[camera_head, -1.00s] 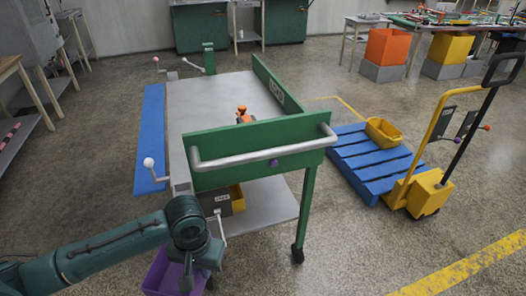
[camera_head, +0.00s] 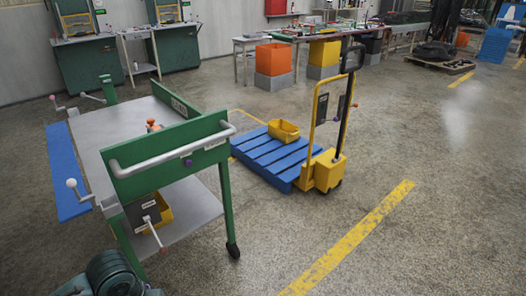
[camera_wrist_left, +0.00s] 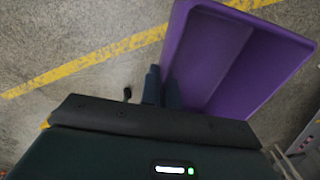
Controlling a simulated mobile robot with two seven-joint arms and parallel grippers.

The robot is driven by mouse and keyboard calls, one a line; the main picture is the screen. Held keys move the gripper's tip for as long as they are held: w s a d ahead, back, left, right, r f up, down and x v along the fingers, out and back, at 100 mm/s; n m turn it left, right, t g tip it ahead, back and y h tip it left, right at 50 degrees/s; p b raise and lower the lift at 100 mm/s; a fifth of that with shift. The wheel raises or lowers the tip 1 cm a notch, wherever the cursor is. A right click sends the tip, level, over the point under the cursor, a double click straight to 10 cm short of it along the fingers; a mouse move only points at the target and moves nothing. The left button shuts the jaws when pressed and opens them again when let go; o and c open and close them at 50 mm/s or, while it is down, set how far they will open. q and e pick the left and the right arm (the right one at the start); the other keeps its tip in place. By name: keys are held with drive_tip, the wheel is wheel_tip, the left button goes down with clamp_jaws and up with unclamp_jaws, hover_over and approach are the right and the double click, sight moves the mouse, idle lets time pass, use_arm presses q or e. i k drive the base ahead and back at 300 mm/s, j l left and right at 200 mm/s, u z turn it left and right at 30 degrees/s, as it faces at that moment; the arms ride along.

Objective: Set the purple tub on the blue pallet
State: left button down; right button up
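The purple tub (camera_wrist_left: 235,55) fills the upper right of the left wrist view. My left gripper (camera_wrist_left: 162,86) has its two dark fingers close together at the tub's near left edge, pinching its wall, with the floor below. In the head view only part of my left arm shows at the bottom left; the tub is out of that picture. The blue pallet (camera_head: 262,158) lies on the floor right of the green cart, with a yellow tub (camera_head: 284,131) at its far end and bare slats nearer. My right gripper is in neither view.
The green cart (camera_head: 165,170) stands between my left arm and the pallet. A yellow pallet jack (camera_head: 328,170) with a tall black handle stands at the pallet's right end. Open floor with a yellow line (camera_head: 350,240) lies in front and to the right.

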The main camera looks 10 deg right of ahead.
sight(286, 163)
drive_tip(key=z, duration=1.4)
drive_tip(key=i+j+z, duration=0.35)
drive_tip(key=i+j, duration=2.45)
